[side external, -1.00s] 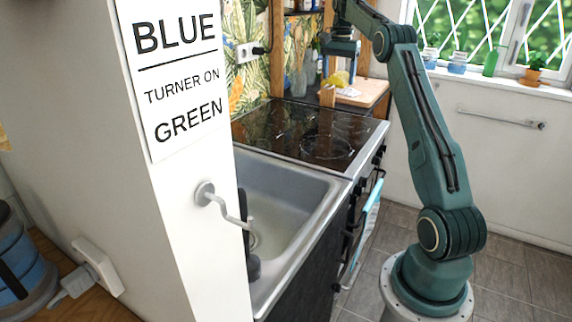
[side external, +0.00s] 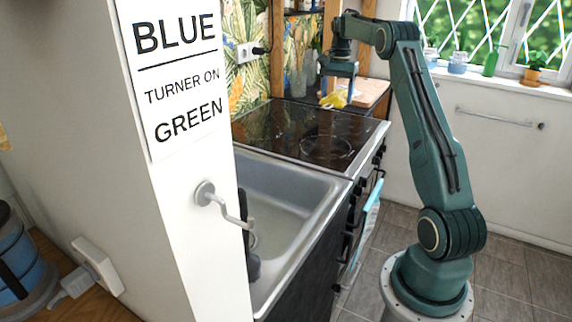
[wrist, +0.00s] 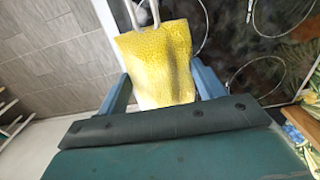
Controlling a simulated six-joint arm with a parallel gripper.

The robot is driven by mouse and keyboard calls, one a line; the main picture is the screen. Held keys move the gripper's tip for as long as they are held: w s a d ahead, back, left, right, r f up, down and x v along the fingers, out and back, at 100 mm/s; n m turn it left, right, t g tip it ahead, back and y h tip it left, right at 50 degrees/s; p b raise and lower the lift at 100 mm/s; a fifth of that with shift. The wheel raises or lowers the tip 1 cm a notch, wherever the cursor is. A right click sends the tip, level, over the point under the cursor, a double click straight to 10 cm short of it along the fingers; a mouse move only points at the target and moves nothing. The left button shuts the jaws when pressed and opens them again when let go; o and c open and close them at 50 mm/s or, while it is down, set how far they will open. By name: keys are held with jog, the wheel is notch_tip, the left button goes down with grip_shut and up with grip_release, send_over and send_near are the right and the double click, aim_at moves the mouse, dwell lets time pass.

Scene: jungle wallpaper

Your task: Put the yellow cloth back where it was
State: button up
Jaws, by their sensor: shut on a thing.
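The yellow cloth (side external: 333,100) hangs from my gripper (side external: 338,90) at the far end of the black hob (side external: 290,130), in front of the wooden board. In the wrist view the cloth (wrist: 153,52) is a textured yellow piece between the two blue fingers of my gripper (wrist: 162,84), which is shut on it. Pale cord-like strands (wrist: 141,12) show at its far edge; I cannot tell whether they belong to it. I cannot tell whether its lower edge touches the hob.
The wooden board (side external: 370,92) lies beyond the hob. The steel sink (side external: 290,195) is on the near side. A pale blue cloth (side external: 367,215) hangs at the oven front. Glass containers (side external: 305,75) stand by the wall. Tiled floor (wrist: 55,50) shows in the wrist view.

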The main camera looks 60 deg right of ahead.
send_over(332, 147)
notch_tip(332, 147, down, 11)
jog(key=shift+s+a+f, duration=0.1)
jog(key=shift+a, duration=0.05)
jog(key=shift+f, duration=2.8)
jog(key=shift+f, duration=0.15)
jog(key=o, duration=0.9)
jog(key=shift+o, duration=0.2)
notch_tip(332, 147, up, 12)
jog(key=shift+r, duration=0.2)
